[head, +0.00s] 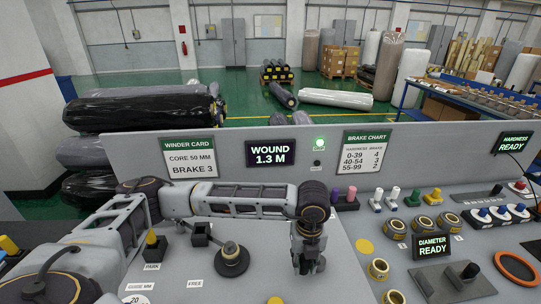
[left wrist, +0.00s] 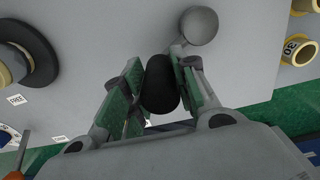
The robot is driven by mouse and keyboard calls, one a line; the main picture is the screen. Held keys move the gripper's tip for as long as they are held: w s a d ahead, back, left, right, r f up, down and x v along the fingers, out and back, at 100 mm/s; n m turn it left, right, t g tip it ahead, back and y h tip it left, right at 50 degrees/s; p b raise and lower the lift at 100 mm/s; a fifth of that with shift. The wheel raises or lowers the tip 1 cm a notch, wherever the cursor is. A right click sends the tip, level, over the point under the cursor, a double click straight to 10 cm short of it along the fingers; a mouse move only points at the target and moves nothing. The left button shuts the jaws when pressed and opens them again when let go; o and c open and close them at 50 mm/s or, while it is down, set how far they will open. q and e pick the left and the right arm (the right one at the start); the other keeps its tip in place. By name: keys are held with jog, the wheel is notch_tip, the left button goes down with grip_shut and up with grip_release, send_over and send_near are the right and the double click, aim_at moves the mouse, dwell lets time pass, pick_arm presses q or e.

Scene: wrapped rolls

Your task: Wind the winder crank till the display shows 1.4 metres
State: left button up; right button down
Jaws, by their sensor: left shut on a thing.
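The display (head: 268,154) on the grey back panel reads WOUND 1.3 M. My left gripper (head: 308,262) is low over the grey desk top, right of its middle. In the left wrist view, its green-padded fingers (left wrist: 158,88) are shut on the black crank knob (left wrist: 160,86), one on each side. A round grey crank hub (left wrist: 199,25) shows just beyond the knob. In the head view, my gripper hides most of the crank. My right gripper is not in view.
A winder card (head: 189,157) reads core 50 mm, brake 3; a brake chart (head: 363,153) hangs right. A green lamp (head: 320,143) glows between. Yellow ring cores (head: 423,228) and small pegs crowd the right side.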

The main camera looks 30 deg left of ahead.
pick_arm(q)
jog(key=shift+s+d+b, duration=0.15)
jog(key=shift+s+d, duration=0.05)
jog(key=shift+d, duration=0.45)
jog(key=shift+s+d+b, duration=0.15)
jog(key=shift+d, duration=0.45)
jog(key=shift+w+d+b, duration=0.15)
jog(key=shift+d+b, duration=0.15)
jog(key=shift+d, duration=0.95)
jog(key=o, duration=1.8)
jog(key=shift+c, duration=0.2)
